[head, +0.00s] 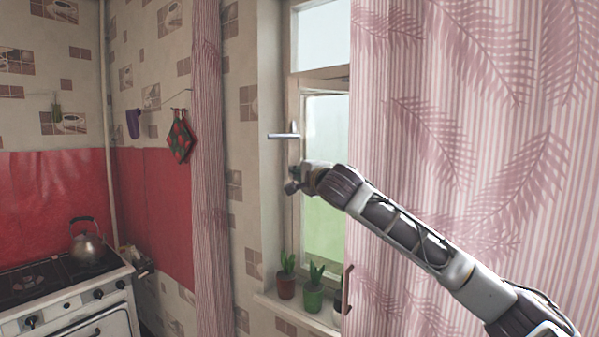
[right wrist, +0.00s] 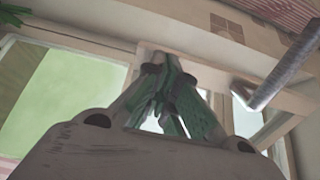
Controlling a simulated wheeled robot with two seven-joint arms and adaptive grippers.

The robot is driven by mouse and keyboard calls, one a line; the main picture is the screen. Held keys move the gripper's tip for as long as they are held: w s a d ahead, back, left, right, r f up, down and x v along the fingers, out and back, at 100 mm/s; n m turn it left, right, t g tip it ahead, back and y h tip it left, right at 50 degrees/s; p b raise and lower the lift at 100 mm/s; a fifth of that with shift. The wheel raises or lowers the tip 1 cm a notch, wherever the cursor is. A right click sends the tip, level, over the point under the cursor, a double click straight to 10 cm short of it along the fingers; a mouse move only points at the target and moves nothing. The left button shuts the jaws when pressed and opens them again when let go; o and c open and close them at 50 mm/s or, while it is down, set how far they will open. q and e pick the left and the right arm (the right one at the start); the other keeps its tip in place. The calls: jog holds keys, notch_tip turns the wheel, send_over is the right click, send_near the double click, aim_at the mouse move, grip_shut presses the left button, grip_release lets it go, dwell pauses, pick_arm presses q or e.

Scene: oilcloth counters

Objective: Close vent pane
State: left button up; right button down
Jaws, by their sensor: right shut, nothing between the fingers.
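The window's upper pane (head: 320,35), which looks like the vent pane, is bright and framed in pale wood. A slanted frame piece crosses just below it, and I cannot tell how far the pane stands open. A grey metal handle (head: 283,136) juts out at the window's left side; it also shows at the right in the right wrist view (right wrist: 275,80). My right gripper (head: 295,183) is below the handle, apart from it, in front of the window's left post. In the right wrist view its fingers (right wrist: 155,62) meet at the tips, empty. My left gripper is out of view.
Potted plants (head: 313,298) stand on the windowsill below my right gripper. A pink striped curtain (head: 460,130) covers the window's right side, behind my arm. A narrow curtain (head: 208,170) hangs at left. A stove (head: 60,290) with a kettle (head: 87,243) stands far left.

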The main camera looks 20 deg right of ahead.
jog(key=shift+w, duration=0.15)
jog(key=shift+w+f, duration=0.1)
jog(key=shift+w, duration=0.1)
